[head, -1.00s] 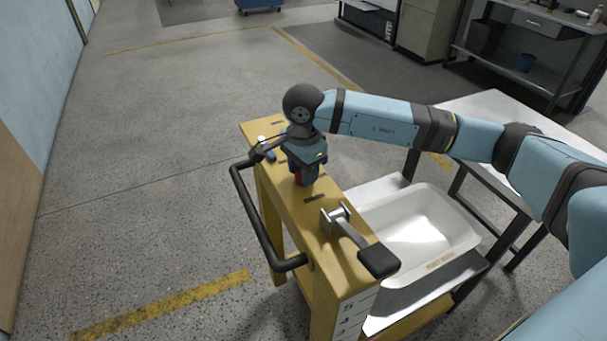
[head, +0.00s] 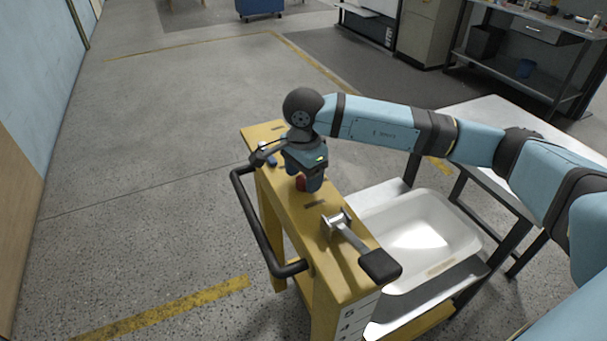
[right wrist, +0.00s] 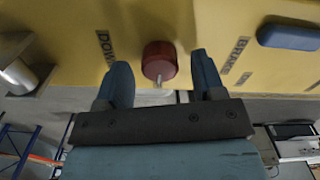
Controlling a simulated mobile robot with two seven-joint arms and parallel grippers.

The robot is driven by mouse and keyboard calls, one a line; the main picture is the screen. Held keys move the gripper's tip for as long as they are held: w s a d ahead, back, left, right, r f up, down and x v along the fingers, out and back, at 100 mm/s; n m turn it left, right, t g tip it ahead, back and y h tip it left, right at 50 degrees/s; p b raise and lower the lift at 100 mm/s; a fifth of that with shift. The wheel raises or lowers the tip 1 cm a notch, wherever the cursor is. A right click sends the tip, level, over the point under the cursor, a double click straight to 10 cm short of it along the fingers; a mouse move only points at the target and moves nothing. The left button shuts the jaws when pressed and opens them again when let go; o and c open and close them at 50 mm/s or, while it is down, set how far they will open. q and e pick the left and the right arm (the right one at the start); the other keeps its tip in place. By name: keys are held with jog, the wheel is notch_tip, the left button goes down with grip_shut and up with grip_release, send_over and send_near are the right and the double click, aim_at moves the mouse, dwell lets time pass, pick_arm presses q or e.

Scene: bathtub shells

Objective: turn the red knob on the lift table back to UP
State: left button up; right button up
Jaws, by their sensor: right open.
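The red knob (head: 300,184) sits on the yellow top beam of the lift table (head: 345,277). In the right wrist view the knob (right wrist: 159,58) is a round red cap with a pale pointer mark facing the bottom of the picture. A DOWN label (right wrist: 106,47) lies left of it. My right gripper (head: 308,183) points down at the knob; in the right wrist view its open fingers (right wrist: 161,78) stand either side, with visible gaps to the knob. In the head view it partly hides the knob. No UP label is readable. My left gripper is not in view.
A metal lever with a black pad (head: 379,265) is on the beam's near end. A blue part (right wrist: 289,35) sits beyond the BRAKE label (right wrist: 235,55). A black handle (head: 262,230) runs along the left side. A white basin (head: 462,215) lies right. The floor at left is clear.

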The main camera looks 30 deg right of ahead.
aim_at(303, 179)
notch_tip(303, 179, up, 14)
jog(key=shift+f, duration=0.2)
dwell(0.6)
